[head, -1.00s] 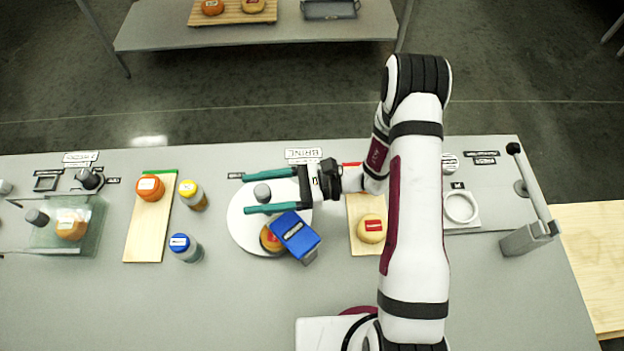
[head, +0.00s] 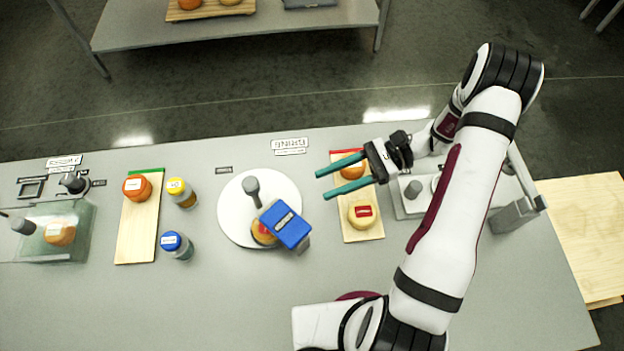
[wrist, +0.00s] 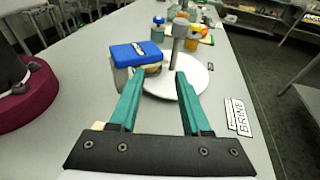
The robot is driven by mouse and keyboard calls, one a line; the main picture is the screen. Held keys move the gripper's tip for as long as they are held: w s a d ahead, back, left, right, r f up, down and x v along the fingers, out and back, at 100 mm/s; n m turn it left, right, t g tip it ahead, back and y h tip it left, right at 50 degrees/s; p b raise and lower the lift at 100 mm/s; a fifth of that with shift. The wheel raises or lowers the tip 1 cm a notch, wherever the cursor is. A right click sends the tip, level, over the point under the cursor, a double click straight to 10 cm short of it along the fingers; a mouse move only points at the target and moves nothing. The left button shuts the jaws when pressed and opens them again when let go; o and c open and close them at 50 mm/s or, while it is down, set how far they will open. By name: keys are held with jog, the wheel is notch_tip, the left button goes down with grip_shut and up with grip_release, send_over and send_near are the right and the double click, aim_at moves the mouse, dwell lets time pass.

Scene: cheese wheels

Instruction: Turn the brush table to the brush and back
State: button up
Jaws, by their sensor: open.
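The brush table is a round white turntable (head: 230,212) in the middle of the bench, with a grey upright knob (head: 252,188) on it. It also shows in the wrist view (wrist: 194,76), ahead of my fingers. A blue-topped brush block (head: 286,224) stands at its front right edge, over a cheese wheel (head: 262,234) that it partly hides. The blue brush shows left of the knob in the wrist view (wrist: 136,53). My gripper (head: 342,178) is open and empty, right of the turntable and above the red-ended board. Its teal fingers are apart from the knob.
The red-ended board (head: 366,234) holds two cheese wheels, one yellow (head: 362,212). Left of the turntable are a yellow-capped jar (head: 181,193), a blue-capped jar (head: 177,245) and a green-ended board (head: 138,232) with an orange wheel (head: 137,187). A glass tank (head: 60,235) stands far left.

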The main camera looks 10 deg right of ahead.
jog(key=d+h, duration=0.1)
jog(key=d+f+h, duration=0.1)
jog(key=d, duration=0.1)
jog(key=d+h, duration=0.1)
jog(key=shift+s+d+f+n+h, duration=0.25)
jog(key=shift+d+f+n+h, duration=0.05)
jog(key=shift+f+n, duration=0.1)
jog(key=c, duration=0.5)
jog(key=x, duration=1)
jog(key=shift+s, duration=0.2)
grip_shut()
jog(key=a, duration=0.2)
jog(key=shift+s+a+r, duration=0.15)
jog(key=shift+s+a, duration=0.15)
jog(key=shift+s, duration=0.05)
jog(key=shift+s+a, duration=0.15)
jog(key=shift+a, duration=0.35)
jog(key=shift+s+a, duration=0.35)
jog(key=shift+s, duration=0.2)
